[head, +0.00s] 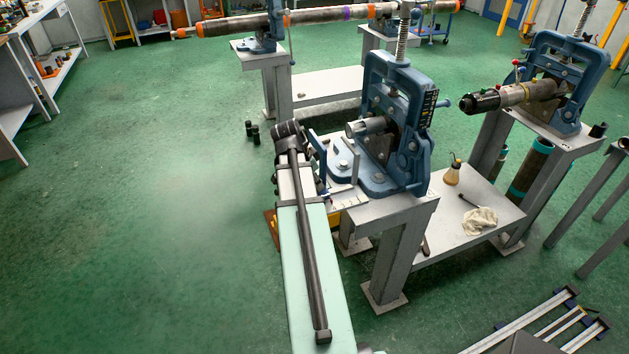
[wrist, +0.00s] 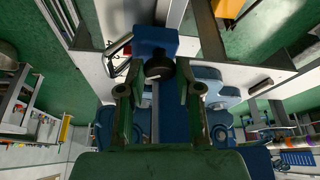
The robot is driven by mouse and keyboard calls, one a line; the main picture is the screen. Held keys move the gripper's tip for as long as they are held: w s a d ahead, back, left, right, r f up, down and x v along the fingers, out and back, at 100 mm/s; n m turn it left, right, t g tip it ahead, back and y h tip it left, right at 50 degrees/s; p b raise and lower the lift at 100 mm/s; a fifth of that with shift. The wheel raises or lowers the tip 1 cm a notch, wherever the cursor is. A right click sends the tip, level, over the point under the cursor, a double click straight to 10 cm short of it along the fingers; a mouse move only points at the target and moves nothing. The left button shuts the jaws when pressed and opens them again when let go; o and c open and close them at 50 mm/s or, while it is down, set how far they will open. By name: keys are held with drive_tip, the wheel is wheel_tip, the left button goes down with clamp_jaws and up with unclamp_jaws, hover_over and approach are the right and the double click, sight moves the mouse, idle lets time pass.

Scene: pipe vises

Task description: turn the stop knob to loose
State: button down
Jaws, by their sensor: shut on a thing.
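The stop knob (wrist: 159,67) is small, dark and round in the wrist view, beside a blue block (wrist: 155,42). My gripper (wrist: 160,73) has one green finger on each side of the knob and is shut on it. The knob's marking and its exact turn cannot be read. In the head view the knob and the fingertips cannot be made out. An upright blue plate (head: 318,154) stands there in front of the near blue pipe vise (head: 393,130), which holds a short grey pipe (head: 372,127).
The near vise stands on a grey steel stand (head: 396,218). A low shelf (head: 465,222) holds an oil can (head: 453,173) and a white rag (head: 480,221). Another vise (head: 553,85) holds a pipe at right. Open green floor (head: 150,220) lies at left.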

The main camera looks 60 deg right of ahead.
drive_tip(key=n, duration=0.1)
drive_tip(key=n+t, duration=0.1)
drive_tip(key=n, duration=0.1)
drive_tip(key=n+p, duration=0.1)
drive_tip(key=shift+s+a+t, duration=0.1)
drive_tip(key=shift+s+t, duration=0.15)
drive_tip(key=shift+t, duration=0.15)
drive_tip(key=shift+s+n+t+p, duration=0.1)
drive_tip(key=shift+n+t+p, duration=0.5)
drive_tip(key=shift+n, duration=1.5)
drive_tip(key=shift+f, duration=0.1)
drive_tip(key=c, duration=0.8)
unclamp_jaws()
drive_tip(key=shift+o, duration=0.2)
drive_tip(key=shift+r, duration=0.2)
drive_tip(key=v, duration=1.1)
drive_tip(key=shift+s+r, duration=0.25)
drive_tip(key=shift+r, duration=0.05)
drive_tip(key=shift+a, duration=0.1)
drive_tip(key=shift+c, duration=0.3)
